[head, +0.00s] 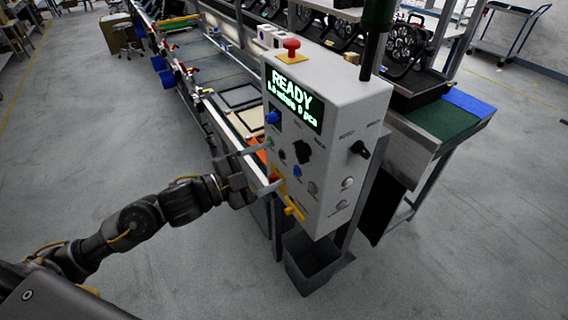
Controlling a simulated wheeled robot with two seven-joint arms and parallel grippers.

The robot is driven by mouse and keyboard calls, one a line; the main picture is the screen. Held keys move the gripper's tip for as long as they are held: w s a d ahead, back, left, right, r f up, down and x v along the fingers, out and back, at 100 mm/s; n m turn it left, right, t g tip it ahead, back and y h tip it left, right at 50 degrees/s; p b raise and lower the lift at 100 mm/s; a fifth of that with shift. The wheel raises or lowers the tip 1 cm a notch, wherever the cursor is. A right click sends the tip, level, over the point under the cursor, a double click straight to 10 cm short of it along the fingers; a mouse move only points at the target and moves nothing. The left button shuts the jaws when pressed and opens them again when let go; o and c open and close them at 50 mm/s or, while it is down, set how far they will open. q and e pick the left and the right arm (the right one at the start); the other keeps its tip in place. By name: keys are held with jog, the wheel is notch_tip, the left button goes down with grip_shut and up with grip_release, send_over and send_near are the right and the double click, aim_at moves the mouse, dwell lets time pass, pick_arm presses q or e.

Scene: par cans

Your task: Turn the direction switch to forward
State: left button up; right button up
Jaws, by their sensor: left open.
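The grey control box (325,150) stands right of centre, its lit screen (292,104) reading READY. A black rotary knob (302,152) is on its left face among several buttons. Another black lever knob (360,149) is on its right face. Contact cannot be told. My right gripper is out of view.
A red mushroom button (291,48) tops the box. A blue button (272,118) and a yellow lever (294,212) are on its left face. A conveyor line (205,65) runs back behind it. A dark bin (312,262) stands below. The floor at left is clear.

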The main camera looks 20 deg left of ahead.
pick_arm(q)
jog(key=b+v, duration=0.1)
jog(key=v, duration=0.3)
dwell(0.4)
